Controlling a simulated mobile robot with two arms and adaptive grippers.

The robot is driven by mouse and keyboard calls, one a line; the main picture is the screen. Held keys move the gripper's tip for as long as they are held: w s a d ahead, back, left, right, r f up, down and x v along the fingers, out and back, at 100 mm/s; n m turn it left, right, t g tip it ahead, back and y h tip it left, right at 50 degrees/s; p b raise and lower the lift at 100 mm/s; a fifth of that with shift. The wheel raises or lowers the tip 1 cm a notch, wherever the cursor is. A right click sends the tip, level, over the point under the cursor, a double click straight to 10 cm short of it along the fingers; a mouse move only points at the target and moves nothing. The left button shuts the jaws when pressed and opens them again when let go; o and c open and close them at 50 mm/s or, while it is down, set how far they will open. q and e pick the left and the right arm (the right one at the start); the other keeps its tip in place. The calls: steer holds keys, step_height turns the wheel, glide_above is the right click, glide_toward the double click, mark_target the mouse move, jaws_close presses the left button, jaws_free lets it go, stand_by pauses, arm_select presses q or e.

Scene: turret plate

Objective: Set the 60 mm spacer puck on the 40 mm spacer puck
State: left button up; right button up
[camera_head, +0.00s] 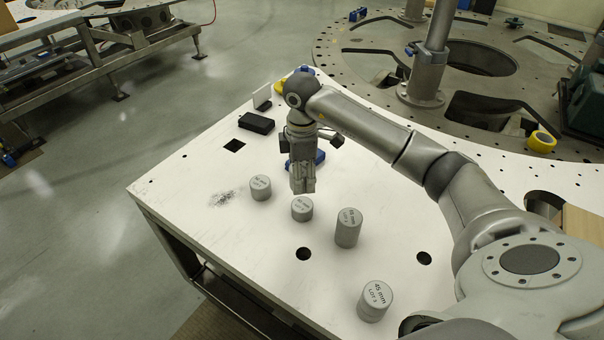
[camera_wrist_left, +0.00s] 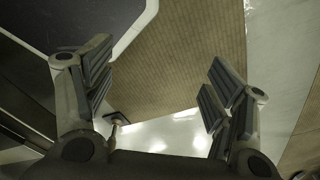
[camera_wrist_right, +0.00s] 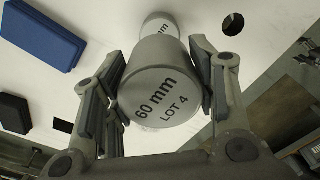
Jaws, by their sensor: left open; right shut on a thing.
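My right gripper (camera_head: 303,186) points down over the table, shut on the 60 mm puck (camera_wrist_right: 158,98). The right wrist view shows its "60 mm LOT 4" face between the fingers; in the head view the fingers mostly hide it. A short grey puck (camera_head: 302,210), apparently the 40 mm one, stands upright on the table just below the gripper in the head view. Its top label shows clear of the held puck. Another puck (camera_wrist_right: 160,24) shows partly behind the held one in the right wrist view, its number hidden. My left gripper (camera_wrist_left: 155,92) is open and empty.
Other grey pucks stand close by: one at left (camera_head: 260,188), a tall one at right (camera_head: 348,228) and the 45 mm one (camera_head: 375,301) at the front. A blue block (camera_head: 318,158) and a black box (camera_head: 256,123) lie behind. The white table (camera_head: 170,190) has holes.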

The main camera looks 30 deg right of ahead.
steer(key=shift+f+b, duration=0.45)
steer(key=shift+f, duration=0.25)
steer(key=shift+f+b, duration=0.45)
steer(key=shift+f, duration=0.15)
steer(key=shift+f+b, duration=1)
steer(key=shift+f, duration=0.4)
arm_select(q)
steer(key=shift+w+d+f+b, duration=0.1)
steer(key=shift+d+f+b, duration=0.1)
steer(key=shift+f, duration=0.65)
steer(key=shift+w+d+f+b, duration=0.1)
steer(key=shift+d+f+b, duration=0.05)
steer(key=shift+f, duration=0.65)
steer(key=shift+d+f+b, duration=0.15)
steer(key=shift+f+b, duration=0.05)
steer(key=shift+f, duration=0.65)
arm_select(e)
steer(key=shift+f, duration=0.9)
steer(key=o, duration=1.4)
arm_select(q)
steer(key=shift+a, duration=0.1)
